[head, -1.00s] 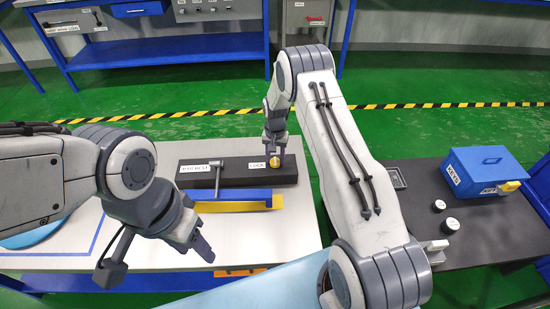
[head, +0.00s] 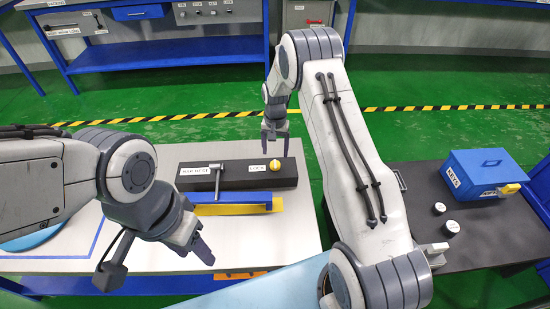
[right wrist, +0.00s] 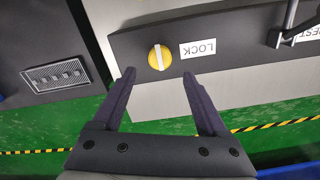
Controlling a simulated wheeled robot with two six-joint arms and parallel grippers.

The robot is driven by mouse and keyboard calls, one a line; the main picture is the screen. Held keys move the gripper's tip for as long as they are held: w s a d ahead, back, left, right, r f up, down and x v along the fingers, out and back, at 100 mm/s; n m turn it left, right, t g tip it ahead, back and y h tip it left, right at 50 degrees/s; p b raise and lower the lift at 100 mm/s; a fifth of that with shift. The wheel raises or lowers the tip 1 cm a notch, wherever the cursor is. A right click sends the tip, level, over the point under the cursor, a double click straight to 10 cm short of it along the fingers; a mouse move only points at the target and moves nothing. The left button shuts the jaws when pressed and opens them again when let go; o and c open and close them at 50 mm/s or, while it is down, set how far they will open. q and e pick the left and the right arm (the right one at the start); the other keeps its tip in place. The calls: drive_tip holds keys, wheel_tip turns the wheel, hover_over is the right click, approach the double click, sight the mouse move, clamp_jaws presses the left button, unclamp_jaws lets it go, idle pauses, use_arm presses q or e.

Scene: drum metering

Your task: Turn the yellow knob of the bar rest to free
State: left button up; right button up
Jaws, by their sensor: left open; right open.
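The bar rest (head: 200,186) is a dark block on the pale table, with a T-shaped metal bar handle (head: 219,178) on it. Its yellow knob (head: 274,165) is at the right end, beside a white label (head: 257,168). In the right wrist view the knob (right wrist: 160,57) has a white stripe running nearly straight across the block, and the label (right wrist: 198,49) reads LOCK. My right gripper (head: 275,137) is open and empty, above and behind the knob, apart from it. Its fingertips (right wrist: 159,77) point toward the knob. My left gripper (head: 203,242) is open and empty over the table's front.
A blue and yellow piece (head: 235,206) lies in front of the block. A dark side table (head: 470,235) at the right carries a blue KEYS box (head: 490,172) and small black-and-white cylinders (head: 450,227). A blue bench (head: 160,52) stands at the back.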

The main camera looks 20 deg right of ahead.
sight(275, 163)
drive_tip(key=shift+r, duration=2.3)
drive_tip(key=s+a+r+n+p, duration=0.3)
drive_tip(key=s+a+r, duration=0.45)
drive_tip(key=r, duration=0.25)
drive_tip(key=s+a+r+n+p, duration=0.2)
drive_tip(key=s+a+r+n, duration=0.1)
drive_tip(key=s+a+r, duration=0.45)
drive_tip(key=s+a+r+n+p, duration=0.1)
drive_tip(key=s+r+n, duration=0.1)
drive_tip(key=s, duration=0.5)
drive_tip(key=s+a+r+n+p, duration=0.1)
drive_tip(key=s+r+n+p, duration=0.1)
drive_tip(key=s, duration=0.5)
drive_tip(key=s+a+r+n+y+p, duration=0.1)
drive_tip(key=s+r+n+p, duration=0.1)
drive_tip(key=s+r, duration=0.4)
drive_tip(key=shift+s+n, duration=0.9)
drive_tip(key=shift+c, duration=0.3)
